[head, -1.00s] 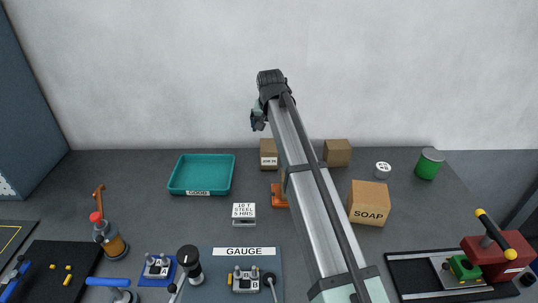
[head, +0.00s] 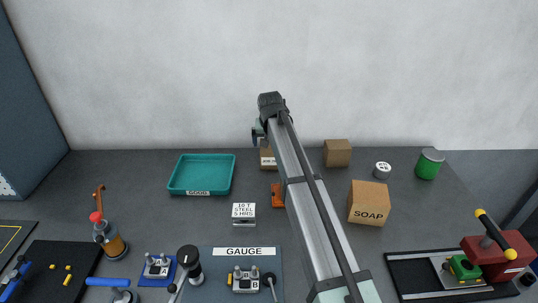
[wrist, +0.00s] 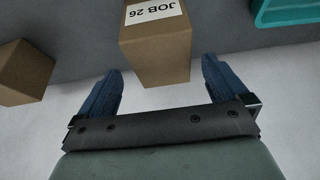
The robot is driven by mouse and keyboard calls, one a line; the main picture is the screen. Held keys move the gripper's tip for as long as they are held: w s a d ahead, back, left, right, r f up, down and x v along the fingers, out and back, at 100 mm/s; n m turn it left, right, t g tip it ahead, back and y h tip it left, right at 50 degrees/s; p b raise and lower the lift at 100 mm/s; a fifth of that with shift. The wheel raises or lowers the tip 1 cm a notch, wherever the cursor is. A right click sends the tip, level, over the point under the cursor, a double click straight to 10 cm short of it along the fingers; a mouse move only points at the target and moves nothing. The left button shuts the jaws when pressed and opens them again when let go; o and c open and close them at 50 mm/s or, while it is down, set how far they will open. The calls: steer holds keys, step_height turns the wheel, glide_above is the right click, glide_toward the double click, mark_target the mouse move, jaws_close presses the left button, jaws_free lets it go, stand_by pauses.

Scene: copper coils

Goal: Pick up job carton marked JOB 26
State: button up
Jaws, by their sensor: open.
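The job carton (wrist: 158,50) is a small brown box with a white label reading JOB 26, upside down in the wrist view. In the head view the carton (head: 267,164) stands at the back of the bench near the wall, mostly hidden by my arm. My gripper (wrist: 160,80) is open, its two blue fingers apart on either side of the carton's near end in the wrist view. I cannot tell whether the fingers touch it. In the head view the gripper (head: 256,136) is largely hidden behind the wrist.
A second brown carton (head: 337,153) stands right of the job carton; it also shows in the wrist view (wrist: 22,72). A teal GOOD tray (head: 233,178) lies to the left. A SOAP box (head: 369,203), a white roll (head: 383,170) and a green can (head: 429,164) stand right.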

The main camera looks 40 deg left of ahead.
steer(key=shift+s+x, duration=0.2)
steer(key=shift+x, duration=2.4)
steer(key=c, duration=1.1)
steer(key=shift+c, duration=0.2)
